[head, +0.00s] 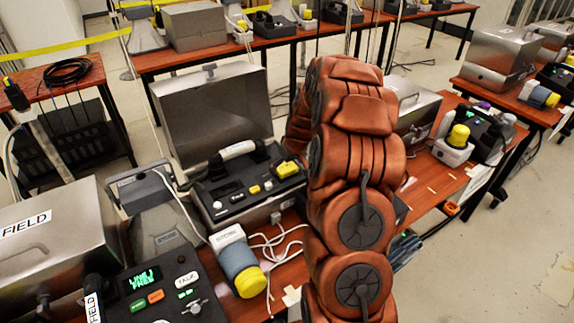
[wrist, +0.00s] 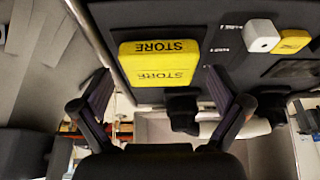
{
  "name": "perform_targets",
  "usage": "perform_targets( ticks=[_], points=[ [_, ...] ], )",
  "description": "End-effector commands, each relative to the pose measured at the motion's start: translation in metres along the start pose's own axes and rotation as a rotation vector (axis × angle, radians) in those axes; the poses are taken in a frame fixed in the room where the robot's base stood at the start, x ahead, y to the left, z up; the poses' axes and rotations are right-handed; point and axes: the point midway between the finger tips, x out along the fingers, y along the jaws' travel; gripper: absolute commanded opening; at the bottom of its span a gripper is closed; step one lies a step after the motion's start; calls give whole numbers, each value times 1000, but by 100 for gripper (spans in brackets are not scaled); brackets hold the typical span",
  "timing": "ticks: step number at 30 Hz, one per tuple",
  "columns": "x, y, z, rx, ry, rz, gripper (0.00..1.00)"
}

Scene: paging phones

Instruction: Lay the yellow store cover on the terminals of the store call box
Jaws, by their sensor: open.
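The yellow store cover (head: 287,168) is a flat yellow block at the right end of the dark panel of the store call box (head: 225,202). In the wrist view the cover (wrist: 157,62) shows the word STORE twice. It appears to lie on or against the panel, and the terminals are not visible, so I cannot tell whether it covers them. My gripper (wrist: 160,92) is open, with its two fingers spread to either side of the cover and apart from it. In the head view my arm hides the gripper.
The box's metal lid (head: 212,110) stands open behind the panel. A handset (head: 236,150) lies along its back. A grey and yellow plug (head: 240,268) and white cables lie in front. A FIELD phone (head: 160,290) is at the left, and another metal case (head: 408,105) is behind my arm.

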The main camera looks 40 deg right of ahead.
Motion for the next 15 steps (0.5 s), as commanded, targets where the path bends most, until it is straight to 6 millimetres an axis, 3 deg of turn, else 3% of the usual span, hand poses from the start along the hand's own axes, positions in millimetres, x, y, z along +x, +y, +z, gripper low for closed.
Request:
perform_targets(
  ticks=[15],
  points=[
    [-65,1,0,0,3,2,99]
  ],
)
